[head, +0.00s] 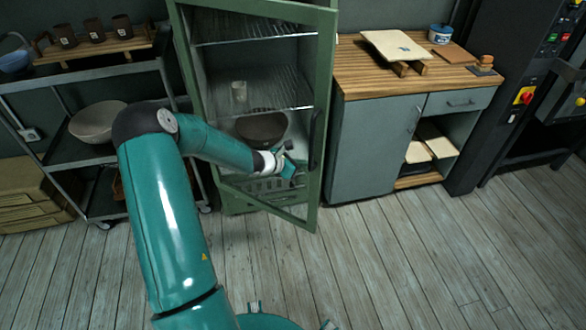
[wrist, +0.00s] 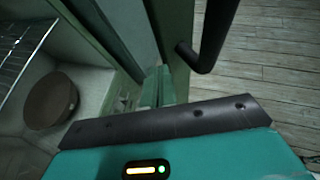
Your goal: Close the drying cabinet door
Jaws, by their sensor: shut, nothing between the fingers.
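The green drying cabinet (head: 190,50) stands in the middle of the head view. Its glazed door (head: 327,60) is ajar, with the lower free corner out over the floor at the right. The dark door handle (head: 316,140) is on the free side; it also shows at upper right in the wrist view (wrist: 212,40). My gripper (head: 291,170) is shut and empty, close to the handle-side frame at lower door height. In the wrist view my gripper (wrist: 165,118) lies just below the door frame (wrist: 172,35). I cannot tell whether it touches the door.
Inside the cabinet are wire shelves, a clear glass (head: 239,92) and a brown bowl (head: 262,130). A grey cupboard (head: 370,150) with a wooden top stands close on the right. A shelf cart (head: 95,155) stands on the left. The plank floor (head: 400,270) in front is clear.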

